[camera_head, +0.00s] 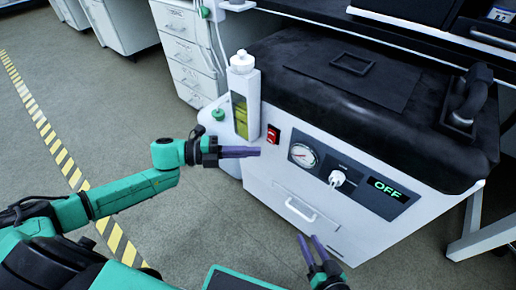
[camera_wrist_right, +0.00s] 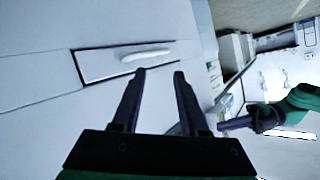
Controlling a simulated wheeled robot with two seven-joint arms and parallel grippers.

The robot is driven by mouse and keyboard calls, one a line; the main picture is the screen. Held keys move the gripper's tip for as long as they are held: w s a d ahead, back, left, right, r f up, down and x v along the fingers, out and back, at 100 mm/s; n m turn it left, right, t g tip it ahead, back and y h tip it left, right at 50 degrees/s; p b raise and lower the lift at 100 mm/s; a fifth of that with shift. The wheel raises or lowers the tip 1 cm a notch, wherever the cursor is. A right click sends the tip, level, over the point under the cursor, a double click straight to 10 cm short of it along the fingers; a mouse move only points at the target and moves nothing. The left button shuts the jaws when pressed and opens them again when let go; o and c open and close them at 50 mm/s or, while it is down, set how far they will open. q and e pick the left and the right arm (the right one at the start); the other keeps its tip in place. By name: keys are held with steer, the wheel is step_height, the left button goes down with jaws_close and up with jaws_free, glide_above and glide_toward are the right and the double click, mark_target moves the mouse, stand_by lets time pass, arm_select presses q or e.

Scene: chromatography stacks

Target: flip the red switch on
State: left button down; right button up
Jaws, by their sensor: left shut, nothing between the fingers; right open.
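The red switch (camera_head: 273,134) sits on the front face of the white machine (camera_head: 262,165), near its left corner, left of a round gauge. My left gripper (camera_head: 258,152) is shut and empty, its fingertips just below and left of the switch in the picture; I cannot tell whether they touch the machine. It also shows in the right wrist view (camera_wrist_right: 222,125). My right gripper (camera_head: 318,243) is open and empty, low in front of the machine's drawer. Its two fingers (camera_wrist_right: 158,72) show apart in the right wrist view, with the drawer handle beyond them.
The machine's display (camera_head: 388,190) reads OFF. A gauge (camera_head: 303,154) and a white knob (camera_head: 337,178) sit between it and the switch. A bottle with yellow-green liquid (camera_head: 240,108) stands at the left corner. A drawer handle (camera_head: 300,210) is below. The floor at left is clear.

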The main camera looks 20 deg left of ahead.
mark_target(274, 144)
arm_select(q)
steer(key=w, duration=0.2)
steer(key=w+d+b, duration=0.1)
steer(key=shift+w+d+f, duration=0.1)
steer(key=shift+w+f, duration=0.2)
arm_select(e)
step_height(274, 144, down, 3)
steer(key=shift+s+a+r, duration=0.1)
steer(key=shift+s+r, duration=0.05)
steer(key=shift+r, duration=0.05)
